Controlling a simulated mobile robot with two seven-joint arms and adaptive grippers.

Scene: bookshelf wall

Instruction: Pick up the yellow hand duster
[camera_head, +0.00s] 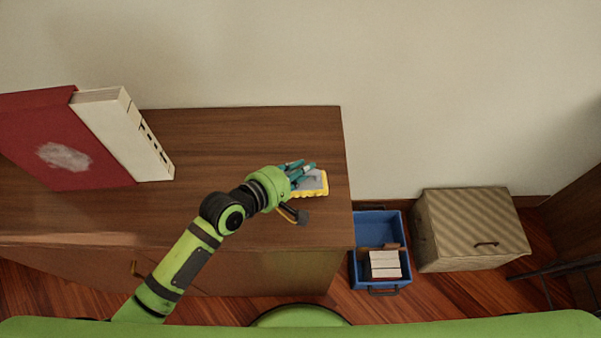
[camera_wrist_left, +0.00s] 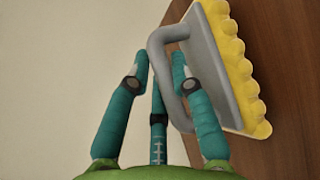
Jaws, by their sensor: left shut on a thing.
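The yellow hand duster (camera_head: 318,187) has a grey back and handle and a scalloped yellow underside. It is at the right end of the brown cabinet top (camera_head: 240,130) in the head view. In the left wrist view the duster (camera_wrist_left: 241,75) fills the upper right, its grey loop handle (camera_wrist_left: 165,65) running between the fingers. My left gripper (camera_head: 300,172) is shut on that handle, and its teal fingers also show in the left wrist view (camera_wrist_left: 160,75). Whether the duster touches the cabinet top is hard to tell. My right gripper is in neither view.
A red book (camera_head: 60,130) with a pale patch and a thick white book (camera_head: 125,135) stand on the left of the cabinet top. On the floor at right are a blue crate (camera_head: 375,228) holding books (camera_head: 385,264) and a striped lidded box (camera_head: 470,230).

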